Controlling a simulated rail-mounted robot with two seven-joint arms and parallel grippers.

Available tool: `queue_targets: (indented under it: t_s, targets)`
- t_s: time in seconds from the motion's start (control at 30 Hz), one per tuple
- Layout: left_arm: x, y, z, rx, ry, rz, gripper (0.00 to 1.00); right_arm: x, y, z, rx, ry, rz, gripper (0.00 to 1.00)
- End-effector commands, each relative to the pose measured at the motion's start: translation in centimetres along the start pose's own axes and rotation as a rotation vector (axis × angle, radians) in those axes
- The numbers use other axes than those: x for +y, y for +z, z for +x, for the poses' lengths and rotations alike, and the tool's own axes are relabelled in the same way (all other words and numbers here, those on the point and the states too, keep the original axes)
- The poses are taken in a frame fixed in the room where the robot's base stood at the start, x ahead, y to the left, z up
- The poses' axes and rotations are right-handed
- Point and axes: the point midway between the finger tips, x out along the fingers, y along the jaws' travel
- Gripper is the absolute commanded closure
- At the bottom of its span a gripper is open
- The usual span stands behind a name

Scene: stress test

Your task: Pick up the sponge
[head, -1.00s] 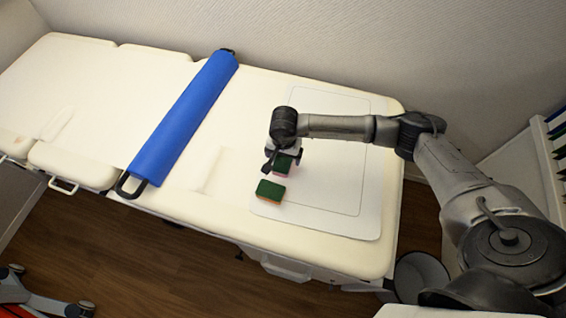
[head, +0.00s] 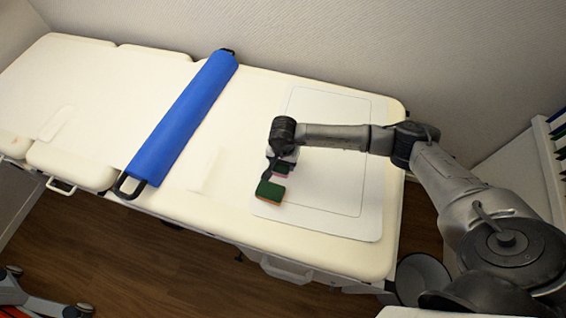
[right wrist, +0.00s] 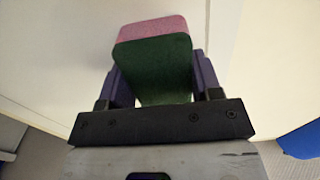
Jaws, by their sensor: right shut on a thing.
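My right gripper (head: 281,158) is over the white mat and points down. In the right wrist view, my right gripper (right wrist: 160,85) has its fingers on both sides of a green and pink sponge (right wrist: 155,65), shut on it. My left gripper is not in view.
The white mat (head: 335,221) covers the right end of the padded cream table (head: 215,214). A long blue bolster with black end handles (head: 185,118) lies across the table to the left. The mat right of the sponges is clear. A wall stands behind.

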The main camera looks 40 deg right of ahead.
Motion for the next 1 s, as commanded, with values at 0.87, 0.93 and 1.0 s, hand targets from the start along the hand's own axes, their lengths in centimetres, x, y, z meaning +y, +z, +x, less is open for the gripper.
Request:
queue_targets:
  t_s: [0.87, 0.93, 1.0]
  targets:
    - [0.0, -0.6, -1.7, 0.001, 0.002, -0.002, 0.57, 0.6, 2.2, -5.6, -0.001, -0.001, -0.006, 0.67]
    - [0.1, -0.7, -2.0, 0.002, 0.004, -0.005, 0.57, 0.9, 3.7, -6.5, -0.001, -0.001, -0.007, 0.67]
    - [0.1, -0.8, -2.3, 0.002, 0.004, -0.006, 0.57, 1.2, 5.0, -7.4, -0.001, -0.002, -0.006, 0.67]
